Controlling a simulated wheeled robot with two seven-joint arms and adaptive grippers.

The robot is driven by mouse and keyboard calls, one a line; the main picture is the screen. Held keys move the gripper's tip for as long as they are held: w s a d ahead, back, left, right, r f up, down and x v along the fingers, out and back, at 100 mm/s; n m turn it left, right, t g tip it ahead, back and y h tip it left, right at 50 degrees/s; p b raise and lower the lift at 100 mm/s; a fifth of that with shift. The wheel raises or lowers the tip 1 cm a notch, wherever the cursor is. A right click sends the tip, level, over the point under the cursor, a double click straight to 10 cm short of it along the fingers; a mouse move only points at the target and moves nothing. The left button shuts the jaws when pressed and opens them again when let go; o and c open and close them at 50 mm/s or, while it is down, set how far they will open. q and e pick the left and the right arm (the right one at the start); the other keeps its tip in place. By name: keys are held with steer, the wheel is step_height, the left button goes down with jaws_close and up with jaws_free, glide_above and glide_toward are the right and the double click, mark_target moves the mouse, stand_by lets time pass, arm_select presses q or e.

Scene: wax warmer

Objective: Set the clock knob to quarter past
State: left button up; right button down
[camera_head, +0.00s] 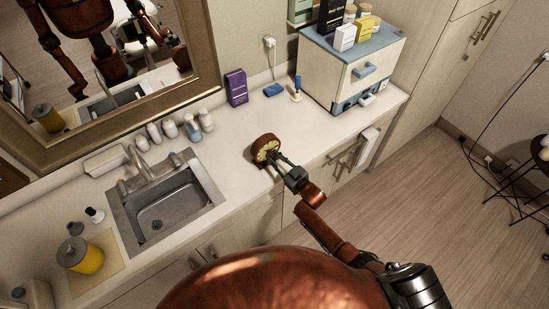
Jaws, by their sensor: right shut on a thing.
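A small brown clock (264,149) with a pale round face stands upright on the counter, right of the sink. My right gripper (279,160) reaches it from the lower right, its fingertips at the front of the clock face. It is shut on the clock knob, which the fingers hide. The hands and marks on the face are too small to read. My left gripper does not show directly.
The counter (225,150) is clear around the clock. A sink (165,205) lies to the left, with several small bottles (192,127) behind it. A purple box (236,87) stands behind the clock, and a white and blue cabinet (345,72) stands at the back right.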

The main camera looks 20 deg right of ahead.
steer(key=c, duration=1.7)
jaws_free()
steer(key=v, duration=1.2)
steer(key=shift+d, duration=0.1)
steer(key=s+d+f+m+g+h+b, duration=0.1)
steer(key=s+d+f+g+h+b, duration=0.15)
steer(key=s+f, duration=0.8)
steer(key=s+d+f+m+g+h+b, duration=0.1)
steer(key=s+d+f+g+b, duration=0.2)
steer(key=f, duration=1.4)
steer(key=s+d+f+m+g+h+b, duration=0.15)
steer(key=s+d+f+b, duration=0.35)
steer(key=f, duration=0.9)
steer(key=s+f+g+b, duration=0.1)
steer(key=s+f+g, duration=0.1)
steer(key=s+f, duration=0.5)
steer(key=s+a+f+m+g+h+b, duration=0.1)
steer(key=s+f, duration=0.6)
steer(key=s, duration=1)
steer(key=s+f+g+b, duration=0.2)
steer(key=s+f+g, duration=0.3)
steer(key=s, duration=0.6)
steer(key=shift+s+a+f+h, duration=0.2)
steer(key=shift+f, duration=0.5)
steer(key=shift+s+a+f+h, duration=0.2)
steer(key=shift+f, duration=0.45)
